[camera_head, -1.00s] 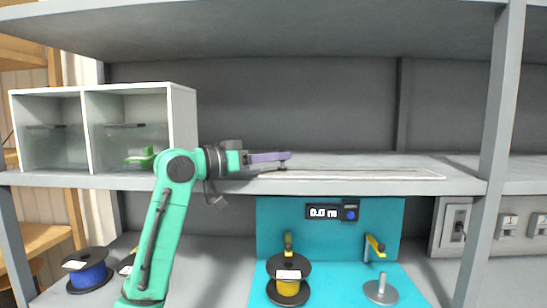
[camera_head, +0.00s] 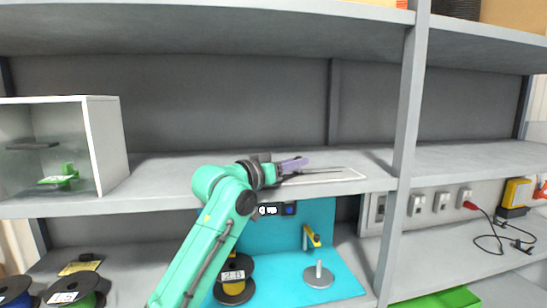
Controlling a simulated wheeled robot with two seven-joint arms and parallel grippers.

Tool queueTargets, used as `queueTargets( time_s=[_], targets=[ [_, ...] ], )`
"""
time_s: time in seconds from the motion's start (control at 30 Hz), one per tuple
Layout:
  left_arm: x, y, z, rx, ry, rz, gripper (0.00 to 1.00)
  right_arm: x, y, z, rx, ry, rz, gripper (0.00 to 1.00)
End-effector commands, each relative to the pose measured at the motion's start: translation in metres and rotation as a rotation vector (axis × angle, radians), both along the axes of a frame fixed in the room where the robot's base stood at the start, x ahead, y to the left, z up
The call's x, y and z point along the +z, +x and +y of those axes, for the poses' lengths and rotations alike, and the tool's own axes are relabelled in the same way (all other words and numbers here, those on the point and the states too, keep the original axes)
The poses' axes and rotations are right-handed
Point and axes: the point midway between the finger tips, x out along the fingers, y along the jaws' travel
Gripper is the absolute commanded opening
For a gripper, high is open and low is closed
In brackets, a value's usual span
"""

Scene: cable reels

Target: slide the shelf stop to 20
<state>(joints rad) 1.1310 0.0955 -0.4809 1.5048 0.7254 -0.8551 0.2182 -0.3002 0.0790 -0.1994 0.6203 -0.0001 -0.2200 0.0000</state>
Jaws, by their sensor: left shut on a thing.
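My left gripper (camera_head: 298,163) comes in over the front of the middle shelf. A thin dark line runs along the strip, right of the fingers. Any scale marks are too small to read. My right gripper is out of view.
A grey-white cubby (camera_head: 108,150) stands left on the shelf (camera_head: 150,190). A grey post (camera_head: 408,110) rises to the right. Below are a teal station (camera_head: 325,270), a yellow reel (camera_head: 233,286) and a metal spindle (camera_head: 318,274). The shelf right of the gripper is clear up to the post.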

Motion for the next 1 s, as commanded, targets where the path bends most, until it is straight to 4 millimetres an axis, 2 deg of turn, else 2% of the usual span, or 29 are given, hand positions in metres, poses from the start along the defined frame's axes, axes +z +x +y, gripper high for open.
queueTargets(
  time_s=[0.4, 0.43, 0.5, 0.83, 1.0],
  targets=[
    [0.001, 0.001, -0.005, 0.0, -0.002, -0.004, 0.0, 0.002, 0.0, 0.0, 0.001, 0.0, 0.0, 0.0],
    [0.001, 0.001, -0.005, 0.0, -0.002, -0.004, 0.41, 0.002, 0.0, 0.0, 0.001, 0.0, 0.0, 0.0],
    [0.001, 0.001, -0.005, 0.0, -0.002, -0.004, 0.64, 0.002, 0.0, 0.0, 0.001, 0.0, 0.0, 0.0],
    [0.0, 0.0, -0.004, 0.0, -0.001, -0.001, 0.64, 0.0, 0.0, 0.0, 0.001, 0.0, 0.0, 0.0],
    [-0.004, -0.013, 0.009, 0.001, -0.002, -0.005, 0.64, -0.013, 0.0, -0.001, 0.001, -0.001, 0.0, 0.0]
  ],
)
